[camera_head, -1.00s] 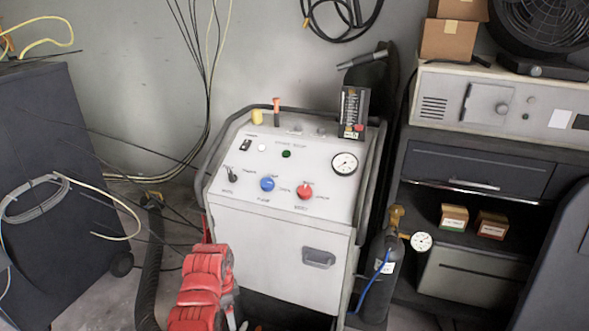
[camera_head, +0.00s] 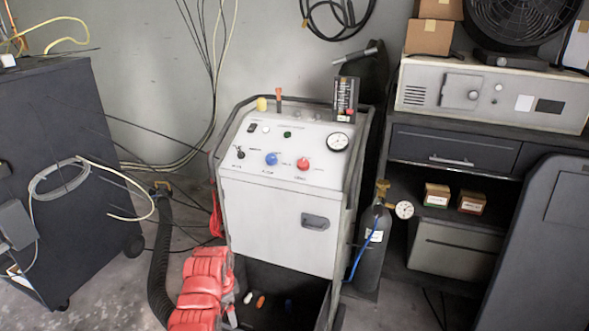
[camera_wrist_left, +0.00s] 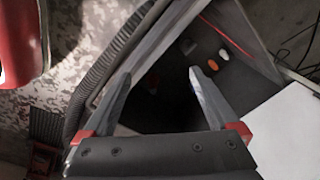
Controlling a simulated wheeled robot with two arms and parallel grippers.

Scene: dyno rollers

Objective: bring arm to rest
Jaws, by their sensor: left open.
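My left arm, with red covers (camera_head: 203,290), comes up from the bottom of the head view at the front left of the grey cart (camera_head: 285,225). In the left wrist view my left gripper (camera_wrist_left: 158,78) has its two fingers wide apart with nothing between them. It points toward the dark open lower bin (camera_wrist_left: 160,85), which holds small white (camera_wrist_left: 224,55) and orange (camera_wrist_left: 213,65) pieces. In the head view the fingertips are not clearly seen. My right gripper is in neither view.
A gas cylinder (camera_head: 373,250) with a gauge stands right of the cart. A black hose (camera_head: 161,260) runs down on its left, beside a dark cabinet (camera_head: 60,170) with loose cables. A shelf unit (camera_head: 455,155) stands at the right. Some floor shows between cabinet and cart.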

